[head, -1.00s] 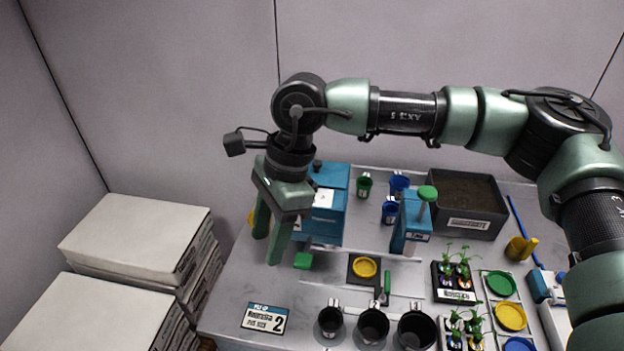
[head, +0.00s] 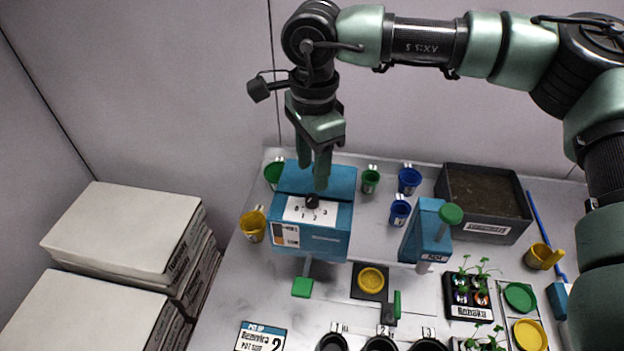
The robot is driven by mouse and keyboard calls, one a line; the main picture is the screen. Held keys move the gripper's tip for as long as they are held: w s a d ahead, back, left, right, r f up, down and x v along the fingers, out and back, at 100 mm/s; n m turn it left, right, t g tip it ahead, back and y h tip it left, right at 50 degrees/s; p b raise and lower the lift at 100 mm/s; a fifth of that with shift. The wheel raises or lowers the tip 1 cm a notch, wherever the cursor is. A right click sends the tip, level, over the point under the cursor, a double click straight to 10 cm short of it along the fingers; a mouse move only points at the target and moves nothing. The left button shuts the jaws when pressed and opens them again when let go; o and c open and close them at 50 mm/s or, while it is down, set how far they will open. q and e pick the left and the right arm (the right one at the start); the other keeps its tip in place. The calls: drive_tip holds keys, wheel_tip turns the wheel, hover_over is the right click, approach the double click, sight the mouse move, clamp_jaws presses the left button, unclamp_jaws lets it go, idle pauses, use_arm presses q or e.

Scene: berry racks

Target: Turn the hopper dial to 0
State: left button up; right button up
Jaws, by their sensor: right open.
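The hopper (head: 318,236) is a blue box at the back left of the table. Its dial (head: 312,201) is a small dark knob on a white plate (head: 298,212) marked with numbers on the hopper's sloped top. Which number the dial points to is too small to tell. My right gripper (head: 314,184) points down just above the dial, its green fingers open around or just behind the knob; contact cannot be made out. My left gripper is not in view.
A green paddle (head: 302,287) sticks out below the hopper. A yellow cup (head: 253,226) and a green cup (head: 275,175) stand beside it. A blue dispenser (head: 424,232) with a green knob stands to the right, before a soil tray (head: 485,232). White boxes (head: 125,232) are stacked at left.

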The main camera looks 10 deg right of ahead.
sight(312, 198)
drive_tip(key=shift+s+f+p, duration=0.2)
drive_tip(key=shift+f+p, duration=0.15)
drive_tip(key=shift+f, duration=0.25)
drive_tip(key=shift+s+f+p, duration=0.15)
drive_tip(key=shift+f+p, duration=0.15)
drive_tip(key=shift+f, duration=0.25)
wheel_tip(312, 198, down, 4)
drive_tip(key=shift+w+r+p, duration=0.1)
drive_tip(key=shift+r+p, duration=0.15)
drive_tip(key=shift+p, duration=0.45)
drive_tip(key=shift+w+f, duration=0.1)
drive_tip(key=shift+f, duration=0.35)
drive_tip(key=c, duration=0.8)
clamp_jaws()
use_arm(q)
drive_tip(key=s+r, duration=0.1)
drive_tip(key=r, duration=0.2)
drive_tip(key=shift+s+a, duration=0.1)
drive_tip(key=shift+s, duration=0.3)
